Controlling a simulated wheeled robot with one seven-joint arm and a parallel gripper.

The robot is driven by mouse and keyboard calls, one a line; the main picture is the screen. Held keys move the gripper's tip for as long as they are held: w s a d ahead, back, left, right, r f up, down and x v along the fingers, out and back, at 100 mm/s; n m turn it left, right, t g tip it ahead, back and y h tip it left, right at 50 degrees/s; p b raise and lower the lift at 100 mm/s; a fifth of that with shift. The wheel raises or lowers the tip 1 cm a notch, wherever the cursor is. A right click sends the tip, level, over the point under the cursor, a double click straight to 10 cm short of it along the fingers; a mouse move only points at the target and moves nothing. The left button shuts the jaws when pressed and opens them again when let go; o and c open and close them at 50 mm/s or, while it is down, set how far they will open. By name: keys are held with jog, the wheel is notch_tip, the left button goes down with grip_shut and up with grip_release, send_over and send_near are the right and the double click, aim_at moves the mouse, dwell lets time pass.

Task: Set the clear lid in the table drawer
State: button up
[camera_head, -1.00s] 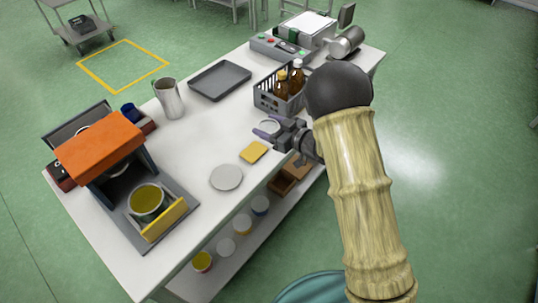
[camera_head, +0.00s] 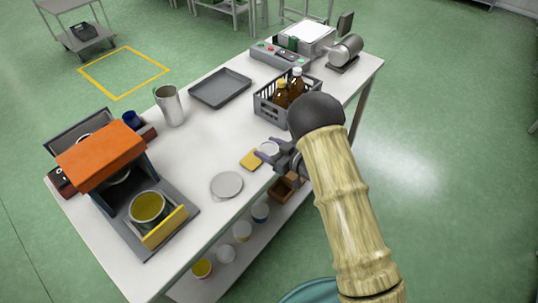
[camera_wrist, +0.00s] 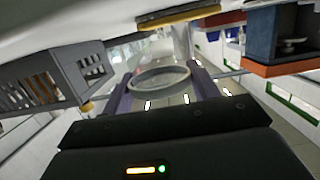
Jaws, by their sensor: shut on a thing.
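My gripper (camera_head: 268,154) is at the front edge of the table, beside the yellow pad. It is shut on the clear lid (camera_wrist: 160,80), a round ring-rimmed piece held between the two purple fingers in the wrist view. The lid (camera_head: 269,147) also shows small and pale between the fingers in the head view. The table drawer (camera_head: 283,189) is a brown open box jutting out under the table's front edge, just below my gripper. My arm hides part of that area, and the inside of the drawer is hard to see.
A yellow pad (camera_head: 250,160) and a grey disc (camera_head: 227,185) lie near the front edge. A grey crate with bottles (camera_head: 268,108) stands behind my gripper. An orange-topped machine (camera_head: 100,150) is at left. Several tubs sit on the lower shelf (camera_head: 187,291).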

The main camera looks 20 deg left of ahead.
notch_tip(320, 180, down, 4)
jog(key=shift+r, duration=0.25)
jog(key=shift+f, duration=0.35)
jog(key=shift+s+d+f+b, duration=0.1)
jog(key=shift+f+b, duration=0.15)
jog(key=shift+b, duration=0.05)
